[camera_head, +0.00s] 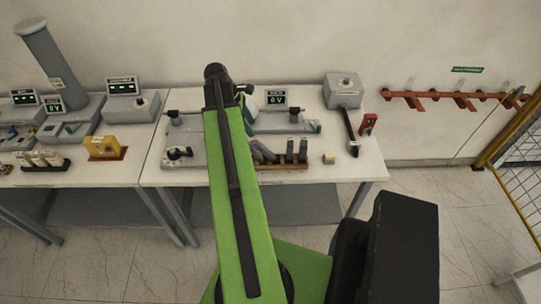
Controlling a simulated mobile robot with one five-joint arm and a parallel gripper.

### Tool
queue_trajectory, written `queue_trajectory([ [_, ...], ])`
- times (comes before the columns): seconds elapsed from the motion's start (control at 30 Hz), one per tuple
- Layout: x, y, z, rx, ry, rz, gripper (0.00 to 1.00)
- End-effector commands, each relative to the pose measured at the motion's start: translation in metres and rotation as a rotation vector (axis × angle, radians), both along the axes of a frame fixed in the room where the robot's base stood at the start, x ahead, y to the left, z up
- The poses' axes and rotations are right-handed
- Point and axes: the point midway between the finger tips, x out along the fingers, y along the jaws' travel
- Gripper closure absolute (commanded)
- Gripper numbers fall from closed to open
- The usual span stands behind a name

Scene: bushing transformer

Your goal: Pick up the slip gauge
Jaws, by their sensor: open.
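No thing is plainly marked as the slip gauge. Several dark upright blocks (289,151), one of them leaning, stand in a wooden rack (284,167) near the front of the right-hand table. A small pale block (329,159) lies alone just right of the rack. I cannot tell which of these is the slip gauge. My green arm reaches forward over the table, left of the rack, and covers part of the bench device. My gripper cannot be made out beyond the arm's dark far end.
The right-hand table (365,165) carries a long grey bench device (188,143), a display (275,98), a grey box (343,91), a dark bar (350,130) and a red tool (368,124). A yellow block (103,147) sits on the left table. The floor at right is clear.

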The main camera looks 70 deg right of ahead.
Motion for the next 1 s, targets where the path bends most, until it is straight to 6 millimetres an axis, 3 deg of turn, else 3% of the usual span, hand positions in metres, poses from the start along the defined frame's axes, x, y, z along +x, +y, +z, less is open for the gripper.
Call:
queue_trajectory([
  [0.5,-0.037,-0.014,-0.105,-0.001,-0.001,-0.004,0.49],
  [0.8,-0.044,-0.018,-0.114,-0.001,-0.001,-0.003,0.49],
  [1.0,-0.057,-0.027,-0.145,-0.001,-0.001,-0.005,0.49],
])
